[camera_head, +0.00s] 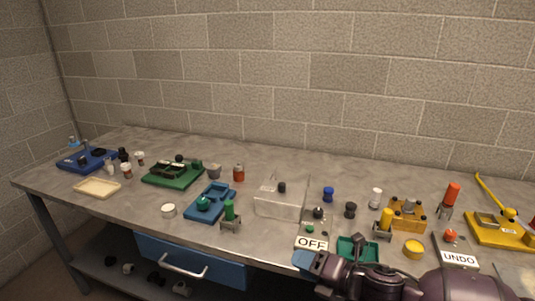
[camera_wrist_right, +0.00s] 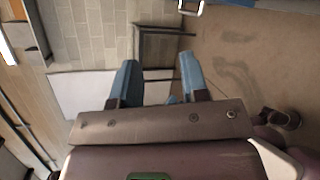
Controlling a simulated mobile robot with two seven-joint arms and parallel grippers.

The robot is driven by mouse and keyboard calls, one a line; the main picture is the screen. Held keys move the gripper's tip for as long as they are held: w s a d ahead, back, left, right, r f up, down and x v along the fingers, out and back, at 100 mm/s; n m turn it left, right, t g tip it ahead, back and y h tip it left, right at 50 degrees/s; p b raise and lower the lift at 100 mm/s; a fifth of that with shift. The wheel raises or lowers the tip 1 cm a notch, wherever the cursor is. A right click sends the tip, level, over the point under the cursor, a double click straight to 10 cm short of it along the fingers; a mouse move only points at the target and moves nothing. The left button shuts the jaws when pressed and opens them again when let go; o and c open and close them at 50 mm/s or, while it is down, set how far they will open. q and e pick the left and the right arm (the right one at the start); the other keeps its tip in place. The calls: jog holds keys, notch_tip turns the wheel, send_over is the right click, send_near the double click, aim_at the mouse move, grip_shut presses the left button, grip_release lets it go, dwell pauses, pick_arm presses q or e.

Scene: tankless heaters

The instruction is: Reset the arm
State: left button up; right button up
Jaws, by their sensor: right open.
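My right arm comes in at the bottom right of the head view, in front of the table's near edge. Its gripper (camera_head: 308,262) points left, with blue finger pads near the OFF label. The right wrist view shows the same gripper (camera_wrist_right: 158,75) with its two blue fingers apart and nothing between them. My left gripper is in neither view.
A grey workbench (camera_head: 130,205) stands against a block wall. It carries a green tray (camera_head: 172,172), a blue tray (camera_head: 222,202), a clear box (camera_head: 283,200), a yellow fixture (camera_head: 500,232) and several small knobs and jars. A blue drawer (camera_head: 205,264) hangs below.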

jog(key=s+d+f+m+t+h, duration=0.25)
jog(key=d+f+m+h, duration=0.2)
jog(key=m, duration=0.85)
jog(key=s+d+f+m+t+h, duration=0.1)
jog(key=d+f+m+t+h, duration=0.35)
jog(key=m, duration=0.85)
jog(key=s+d+f+m+g+h, duration=0.1)
jog(key=s+d+f+m+g, duration=0.1)
jog(key=s+d+f, duration=0.3)
jog(key=s+d+f+m+g+h, duration=0.2)
jog(key=s+d+f+m, duration=0.2)
jog(key=s, duration=0.7)
jog(key=shift+d+f, duration=0.75)
jog(key=shift+f, duration=0.1)
